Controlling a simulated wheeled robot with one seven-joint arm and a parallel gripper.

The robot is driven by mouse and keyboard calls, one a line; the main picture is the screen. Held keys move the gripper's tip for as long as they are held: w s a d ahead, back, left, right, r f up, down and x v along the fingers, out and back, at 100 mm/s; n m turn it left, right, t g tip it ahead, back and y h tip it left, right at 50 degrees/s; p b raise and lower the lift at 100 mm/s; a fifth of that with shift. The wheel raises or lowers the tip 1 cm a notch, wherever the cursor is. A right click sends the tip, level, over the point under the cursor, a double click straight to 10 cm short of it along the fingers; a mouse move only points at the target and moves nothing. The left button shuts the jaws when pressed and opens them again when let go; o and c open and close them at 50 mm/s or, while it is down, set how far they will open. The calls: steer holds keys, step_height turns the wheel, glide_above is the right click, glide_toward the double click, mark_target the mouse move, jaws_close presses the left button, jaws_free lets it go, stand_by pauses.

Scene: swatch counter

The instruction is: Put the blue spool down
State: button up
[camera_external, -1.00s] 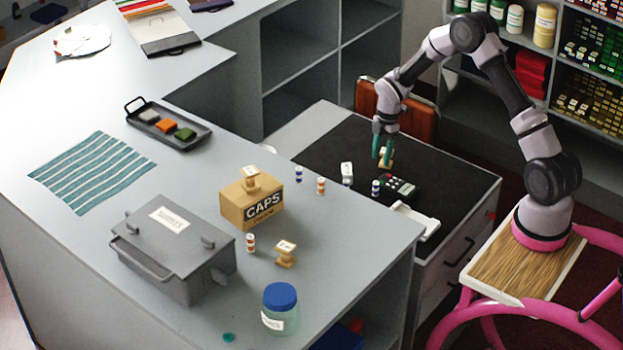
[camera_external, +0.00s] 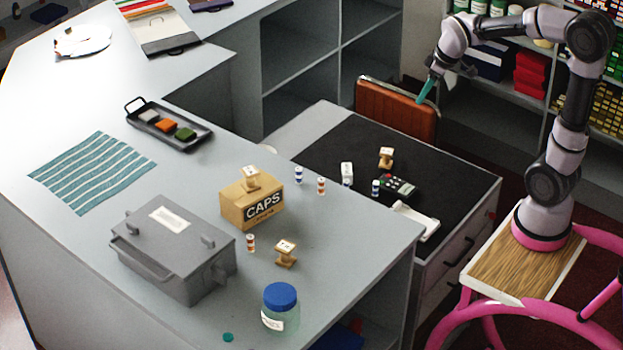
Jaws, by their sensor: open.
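Two small white spools with blue bands are in view. One blue spool (camera_external: 375,187) stands upright on the black top of the low cabinet (camera_external: 335,150), beside the calculator. Another blue spool (camera_external: 298,174) stands upright on the grey counter (camera_external: 330,235), near its edge. My gripper (camera_external: 422,100) is raised high, in front of the orange-brown chair back in the picture, well above and apart from both spools. Its teal fingers overlap from this side; it is open, and I see nothing held between them.
On the black top are a wooden stamp (camera_external: 386,157), a calculator (camera_external: 397,185), a white block (camera_external: 347,173) and a white roll (camera_external: 415,222). On the counter are red-banded spools (camera_external: 321,186), the CAPS box (camera_external: 252,206), another stamp (camera_external: 286,254), a metal box (camera_external: 172,250) and a jar (camera_external: 280,308).

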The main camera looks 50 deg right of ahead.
steer(key=s+a+r+m+t, duration=0.1)
steer(key=s+a+r+m, duration=0.1)
steer(key=s, duration=0.6)
steer(key=s+a+r+m+t+y, duration=0.1)
steer(key=s+a+r+m, duration=0.1)
steer(key=s+m, duration=0.3)
steer(key=s+r, duration=0.1)
steer(key=s, duration=0.2)
steer(key=shift+s+t, duration=0.35)
steer(key=shift+t, duration=0.05)
steer(key=shift+d, duration=0.1)
